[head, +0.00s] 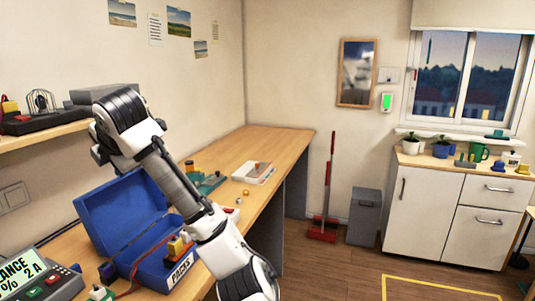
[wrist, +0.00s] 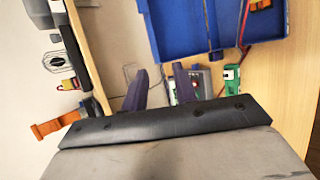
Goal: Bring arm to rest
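My arm (head: 175,180) stretches up and across the left of the head view, in front of the bench and the open blue box. In the head view I cannot make out the fingers. In the wrist view my gripper (wrist: 160,78) shows two dark fingers standing apart, with nothing held between them. Wall and a thin cable show behind the gap. The fingers look clear of the blue box at the top of that view.
The blue box (head: 110,207), labelled PACKS, stands open on the bench (head: 267,148). A meter (head: 45,279) with a lit display is at lower left. A shelf (head: 45,137) carrying several items is close to my arm. Open floor lies right of the bench.

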